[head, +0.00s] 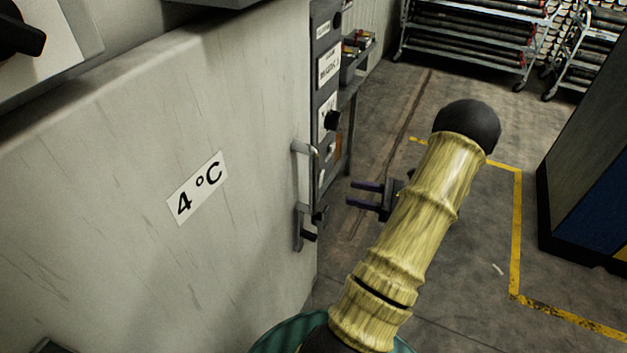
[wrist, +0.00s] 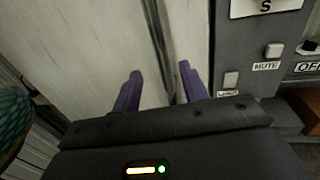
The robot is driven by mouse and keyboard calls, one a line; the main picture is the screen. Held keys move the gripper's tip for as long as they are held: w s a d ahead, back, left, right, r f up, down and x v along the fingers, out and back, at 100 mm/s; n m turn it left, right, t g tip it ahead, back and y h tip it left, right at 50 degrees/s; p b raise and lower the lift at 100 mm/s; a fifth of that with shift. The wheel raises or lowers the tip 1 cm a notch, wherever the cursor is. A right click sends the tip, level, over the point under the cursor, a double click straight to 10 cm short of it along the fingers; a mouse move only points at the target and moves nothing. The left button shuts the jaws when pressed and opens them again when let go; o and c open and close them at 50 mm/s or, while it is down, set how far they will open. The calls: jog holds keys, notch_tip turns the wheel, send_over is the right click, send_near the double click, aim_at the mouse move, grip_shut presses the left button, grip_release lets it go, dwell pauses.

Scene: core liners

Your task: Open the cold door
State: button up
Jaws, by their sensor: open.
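The cold door (head: 120,150) is a large whitish panel with a "4 °C" label (head: 197,188), filling the left of the head view. It looks closed. A grey bar handle (head: 312,165) is on its right edge, with a dark-tipped latch (head: 303,230) just below. My gripper (head: 350,194) is open and empty, its purple fingers pointing left at the door edge, apart from the handle in the picture. In the wrist view, the fingers (wrist: 160,68) face whitish panels with a dark vertical seam (wrist: 162,45). The handle cannot be made out there.
A grey control panel (wrist: 255,60) with a MUTE button stands right of the seam. Labelled dark panels (head: 328,100) show beyond the door edge. Racks of cores (head: 470,40) stand at the back, a dark-blue cabinet (head: 590,180) at right.

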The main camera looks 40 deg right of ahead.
aim_at(313, 184)
jog(key=p+x, duration=0.4)
jog(key=x, duration=0.7)
jog(key=shift+w+a+r, duration=0.1)
jog(key=shift+w, duration=0.1)
jog(key=shift+w+a, duration=0.15)
jog(key=shift+w, duration=0.15)
jog(key=shift+s, duration=0.1)
grip_shut()
